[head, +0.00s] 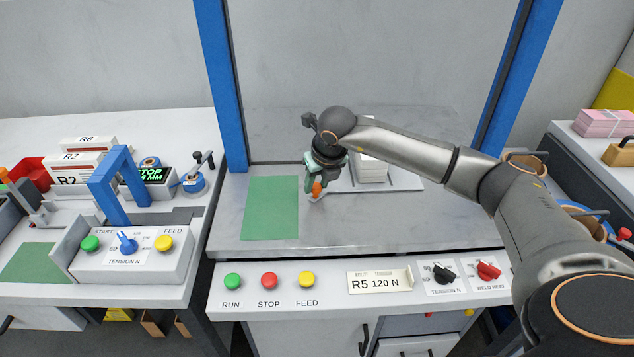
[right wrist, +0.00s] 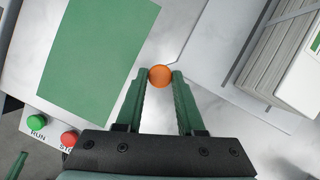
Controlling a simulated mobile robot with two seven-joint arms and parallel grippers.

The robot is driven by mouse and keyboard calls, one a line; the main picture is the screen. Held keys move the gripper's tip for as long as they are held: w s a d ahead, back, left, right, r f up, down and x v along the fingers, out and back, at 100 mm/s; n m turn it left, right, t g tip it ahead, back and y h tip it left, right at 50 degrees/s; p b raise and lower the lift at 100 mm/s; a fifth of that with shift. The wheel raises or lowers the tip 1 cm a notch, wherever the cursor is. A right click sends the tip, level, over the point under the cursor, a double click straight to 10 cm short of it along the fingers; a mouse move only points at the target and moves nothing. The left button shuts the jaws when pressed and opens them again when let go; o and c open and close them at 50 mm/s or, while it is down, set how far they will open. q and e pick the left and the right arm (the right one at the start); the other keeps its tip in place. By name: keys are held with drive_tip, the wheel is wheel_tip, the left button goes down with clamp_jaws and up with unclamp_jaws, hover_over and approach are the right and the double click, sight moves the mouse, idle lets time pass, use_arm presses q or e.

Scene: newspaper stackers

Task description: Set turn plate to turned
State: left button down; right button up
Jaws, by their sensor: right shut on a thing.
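The turn plate (head: 402,183) is a light grey plate lying on the worktop, partly hidden behind my right arm. It also shows in the right wrist view (right wrist: 236,98). An orange round knob (right wrist: 160,75) is at the plate's left corner, and in the head view it shows as a small orange spot (head: 317,188). My right gripper (head: 316,184) points down over it. In the right wrist view the green fingers (right wrist: 160,78) are shut on the knob, one on each side.
A stack of white paper (head: 371,168) stands on the plate, right of my gripper. A green mat (head: 270,208) lies to the left. Blue posts (head: 222,85) flank the station. RUN, STOP and FEED buttons (head: 269,281) and dials (head: 444,273) line the front panel.

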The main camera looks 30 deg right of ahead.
clamp_jaws()
idle(0.8)
